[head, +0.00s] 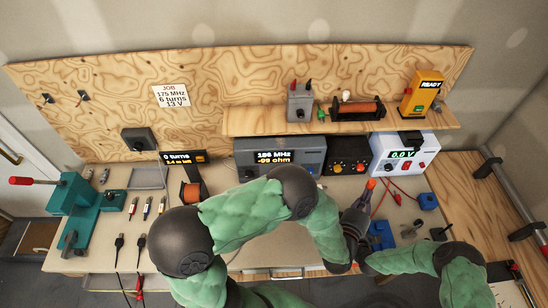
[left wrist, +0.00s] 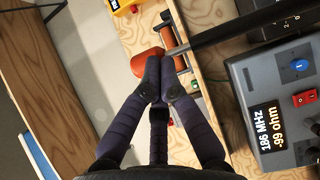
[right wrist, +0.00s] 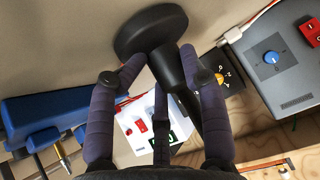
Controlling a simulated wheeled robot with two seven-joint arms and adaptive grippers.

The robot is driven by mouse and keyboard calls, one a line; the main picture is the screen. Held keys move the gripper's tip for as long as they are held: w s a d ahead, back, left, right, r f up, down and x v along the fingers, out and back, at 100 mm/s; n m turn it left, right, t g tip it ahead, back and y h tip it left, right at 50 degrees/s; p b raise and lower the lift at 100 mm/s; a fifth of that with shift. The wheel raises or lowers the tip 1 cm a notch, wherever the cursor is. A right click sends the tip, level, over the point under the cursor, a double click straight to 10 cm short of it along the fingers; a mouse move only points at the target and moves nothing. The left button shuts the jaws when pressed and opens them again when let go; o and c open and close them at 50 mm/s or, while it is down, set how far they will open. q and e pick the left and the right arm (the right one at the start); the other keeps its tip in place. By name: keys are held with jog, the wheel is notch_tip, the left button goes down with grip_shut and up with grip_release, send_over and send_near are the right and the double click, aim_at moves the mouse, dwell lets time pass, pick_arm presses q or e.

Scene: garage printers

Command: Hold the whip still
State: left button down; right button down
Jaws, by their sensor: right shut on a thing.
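The whip shows in the right wrist view as a black round base (right wrist: 147,32) with a tapering black body. My right gripper (right wrist: 157,80) is closed around that body, with one finger on each side. In the left wrist view a dark rod (left wrist: 245,30) with a rounded orange end (left wrist: 148,62) crosses just beyond my left gripper (left wrist: 162,84). Its fingertips are drawn together close to the orange end. I cannot tell whether they touch it. In the head view my left gripper (head: 356,215) is over the bench, below the orange end (head: 371,183). My right gripper is mostly hidden there.
The analyser (head: 280,155) reads 186 MHz and -99 ohm. A white supply (head: 402,153) reads 0.0 V. Above them a shelf (head: 260,122) carries a coil (head: 361,109) and a yellow READY box (head: 421,92). A green press (head: 75,208) stands left. Blue parts and leads lie right.

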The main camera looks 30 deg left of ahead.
pick_arm(q)
jog(key=shift+w+r, duration=0.1)
jog(key=shift+r, duration=0.6)
jog(key=shift+r, duration=1.55)
jog(key=shift+r, duration=0.35)
jog(key=shift+r, duration=2.45)
dwell(0.5)
jog(key=c, duration=1.4)
grip_release()
jog(key=s, duration=1.2)
jog(key=shift+s+d, duration=0.1)
jog(key=shift+s, duration=0.05)
